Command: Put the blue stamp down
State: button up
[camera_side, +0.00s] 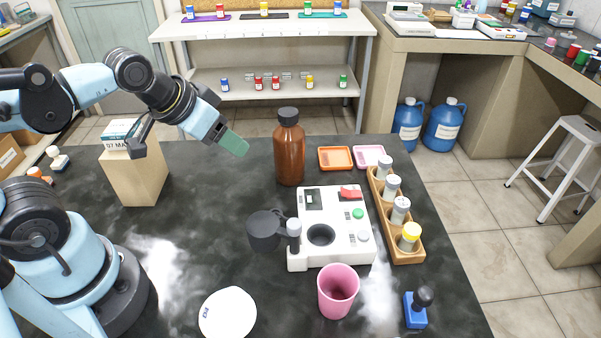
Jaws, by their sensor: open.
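The blue stamp (416,311) stands upright on the dark bench top at the lower right, its dark round handle up. Nothing is holding it. My gripper (234,143) is raised above the bench at the upper left, far from the stamp. Its teal fingertips point down to the right, open and empty. The fingers overlap from this side, so the gap between them is hidden.
A brown bottle (289,150) stands just right of my gripper. A white device (335,230), a wooden vial rack (407,250) and a pink cup (338,292) lie between gripper and stamp. A wooden block (135,175) stands left. Bare bench surrounds the stamp.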

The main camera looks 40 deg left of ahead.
jog(key=w+d+r+m+g+h, duration=0.1)
jog(key=w+d+r+m+g, duration=0.2)
jog(key=d+m, duration=0.45)
jog(key=m+g, duration=0.4)
jog(key=m, duration=1.6)
send_over(419, 303)
jog(key=w+a, duration=0.1)
jog(key=w, duration=0.1)
jog(key=shift+y, duration=0.4)
notch_tip(419, 303, down, 4)
jog(key=shift+s+a+f, duration=0.1)
jog(key=shift+s+f, duration=0.05)
jog(key=shift+s+d+f+m, duration=0.15)
jog(key=shift+d+m, duration=0.1)
jog(key=shift+d, duration=0.05)
jog(key=shift+d+f, duration=0.1)
jog(key=shift+f, duration=0.2)
notch_tip(419, 303, down, 6)
jog(key=shift+f, duration=0.15)
jog(key=shift+d+f, duration=0.2)
jog(key=shift+f, duration=2.45)
